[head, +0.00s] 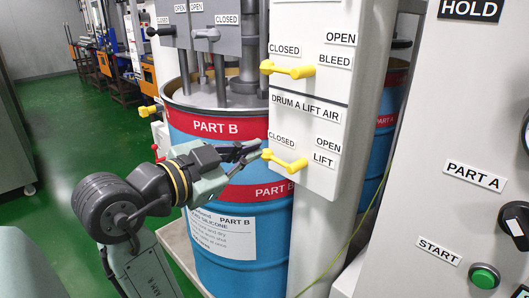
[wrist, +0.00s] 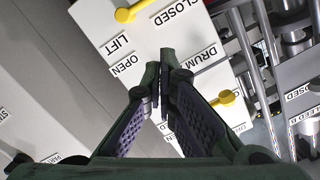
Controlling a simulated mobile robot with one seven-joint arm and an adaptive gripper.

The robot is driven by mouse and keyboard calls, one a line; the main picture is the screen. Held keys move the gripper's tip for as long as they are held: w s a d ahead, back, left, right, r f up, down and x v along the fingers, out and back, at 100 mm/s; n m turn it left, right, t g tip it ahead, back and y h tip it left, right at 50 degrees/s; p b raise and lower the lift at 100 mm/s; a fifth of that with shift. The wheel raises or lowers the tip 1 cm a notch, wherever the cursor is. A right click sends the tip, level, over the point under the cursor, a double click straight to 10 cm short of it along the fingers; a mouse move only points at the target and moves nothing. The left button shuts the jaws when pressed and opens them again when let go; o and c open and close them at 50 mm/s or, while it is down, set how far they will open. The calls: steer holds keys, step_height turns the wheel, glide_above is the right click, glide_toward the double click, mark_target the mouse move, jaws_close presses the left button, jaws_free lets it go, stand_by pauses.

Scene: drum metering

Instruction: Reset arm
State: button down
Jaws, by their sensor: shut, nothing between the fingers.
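My gripper (head: 257,150) is shut and empty, in front of the Part B drum. In the head view its tips appear right beside the left end of the yellow lift handle (head: 284,160); whether they touch cannot be told there. My arm reaches in from the lower left.
The yellow bleed handle (head: 287,69) is above, also extending left. The blue and red Part B drum (head: 238,235) stands behind my gripper. A grey control cabinet (head: 430,110) with a green start button (head: 484,276) fills the right. Green floor (head: 60,150) is open at left.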

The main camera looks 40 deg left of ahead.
steer(key=shift+s+r, duration=0.15)
steer(key=shift+s, duration=0.9)
